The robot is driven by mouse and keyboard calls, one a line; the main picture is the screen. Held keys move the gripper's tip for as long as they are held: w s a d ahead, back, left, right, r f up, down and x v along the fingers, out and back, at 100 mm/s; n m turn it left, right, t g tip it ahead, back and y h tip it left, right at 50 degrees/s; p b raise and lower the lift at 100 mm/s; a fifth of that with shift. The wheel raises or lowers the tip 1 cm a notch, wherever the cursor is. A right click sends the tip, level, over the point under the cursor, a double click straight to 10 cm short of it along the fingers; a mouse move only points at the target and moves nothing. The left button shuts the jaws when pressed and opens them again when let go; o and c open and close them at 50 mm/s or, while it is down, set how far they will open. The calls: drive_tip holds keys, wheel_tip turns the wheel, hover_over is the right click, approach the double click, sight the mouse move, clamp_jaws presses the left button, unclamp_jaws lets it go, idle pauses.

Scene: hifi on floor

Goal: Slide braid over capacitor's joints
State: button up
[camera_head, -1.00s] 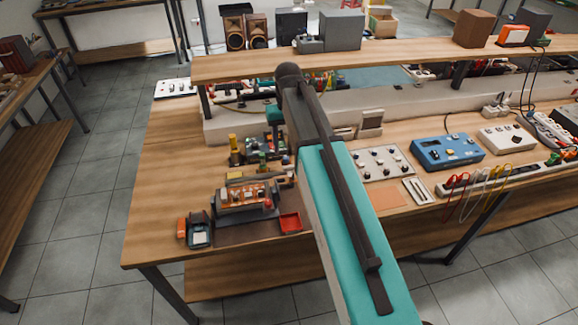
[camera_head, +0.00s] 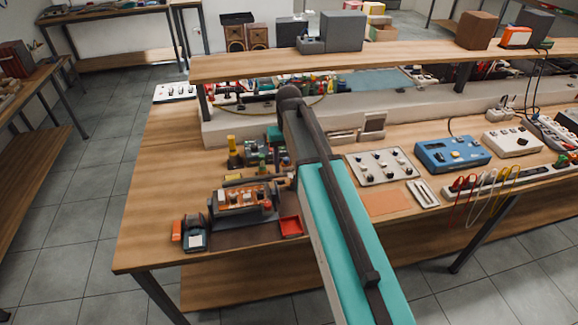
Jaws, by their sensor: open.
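A small work fixture with an orange board (camera_head: 242,197) stands near the left front of the bench, with small parts on it. The capacitor, its joints and the braid are too small to tell apart. My arm reaches in from the lower right and bends over at its dark elbow. A small teal part at its far end, by my gripper (camera_head: 275,146), hangs low behind the fixture, beside a cluster of small dark and green parts (camera_head: 258,156). The fingers are small and partly lost among these parts. My gripper is open, apart from the orange board.
A red tray (camera_head: 291,227) and a small blue-grey device (camera_head: 195,236) flank the fixture. A white knob panel (camera_head: 381,164), a blue instrument (camera_head: 452,153) and cables are to the right. A raised shelf (camera_head: 230,65) runs behind. The bench's left end is bare.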

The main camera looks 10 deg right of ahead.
clamp_jaws()
idle(0.3)
